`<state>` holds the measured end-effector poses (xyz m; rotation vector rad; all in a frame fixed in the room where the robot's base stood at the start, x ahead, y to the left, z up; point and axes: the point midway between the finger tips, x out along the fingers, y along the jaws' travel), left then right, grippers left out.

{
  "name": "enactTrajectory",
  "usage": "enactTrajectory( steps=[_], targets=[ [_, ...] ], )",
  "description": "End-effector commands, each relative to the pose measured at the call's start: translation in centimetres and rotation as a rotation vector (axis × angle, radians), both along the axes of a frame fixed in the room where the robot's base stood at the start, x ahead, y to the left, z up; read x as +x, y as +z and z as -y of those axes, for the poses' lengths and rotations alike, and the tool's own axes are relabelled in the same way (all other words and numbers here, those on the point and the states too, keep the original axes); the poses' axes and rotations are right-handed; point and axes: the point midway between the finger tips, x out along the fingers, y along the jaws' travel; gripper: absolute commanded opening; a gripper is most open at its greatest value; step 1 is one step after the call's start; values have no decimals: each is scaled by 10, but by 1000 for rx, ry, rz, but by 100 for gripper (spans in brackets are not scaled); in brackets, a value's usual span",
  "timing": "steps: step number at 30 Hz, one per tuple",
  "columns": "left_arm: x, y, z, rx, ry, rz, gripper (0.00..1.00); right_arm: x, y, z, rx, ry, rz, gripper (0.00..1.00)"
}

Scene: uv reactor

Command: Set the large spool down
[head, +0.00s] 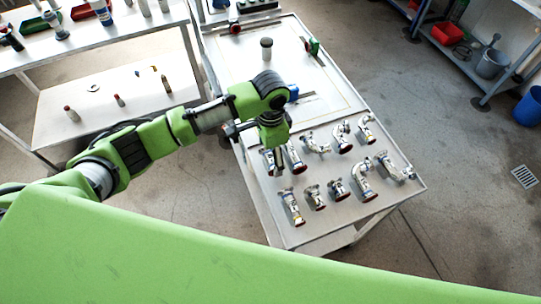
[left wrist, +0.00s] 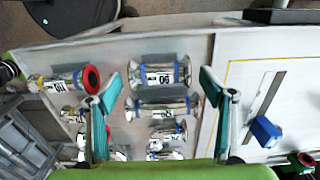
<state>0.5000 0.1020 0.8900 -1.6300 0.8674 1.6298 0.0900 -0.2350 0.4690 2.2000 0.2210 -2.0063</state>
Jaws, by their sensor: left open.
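Several metal pipe spools with flanged ends stand or lie in two rows on the white cart top (head: 245,75). I cannot tell for certain which is the large spool. A silver spool with a blue band and a number label (left wrist: 160,75) lies between the fingertips in the left wrist view. Another silver spool (left wrist: 160,107) lies just below it. My right gripper is not in view.
A spool with a red end (left wrist: 65,82) lies left of the fingers. A blue block (left wrist: 265,131) sits on the cart's bare panel, beside a grey strip. A white bench (head: 100,45) with bottles stands at left. A shelf with a bucket (head: 491,63) stands at right.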

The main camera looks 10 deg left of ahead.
Motion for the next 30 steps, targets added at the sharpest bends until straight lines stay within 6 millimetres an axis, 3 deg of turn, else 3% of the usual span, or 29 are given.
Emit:
enactTrajectory(
  steps=[9, 15, 21, 30],
  targets=[
    [1, 66, 1, -3, -1, 4, 75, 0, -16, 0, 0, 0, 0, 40],
    [1, 97, 1, -2, 0, 3, 75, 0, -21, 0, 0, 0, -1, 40],
    [0, 108, 0, -1, 0, -1, 75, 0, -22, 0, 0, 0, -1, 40],
    [0, 109, 1, -1, 0, 0, 75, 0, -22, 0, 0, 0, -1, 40]
  ],
)
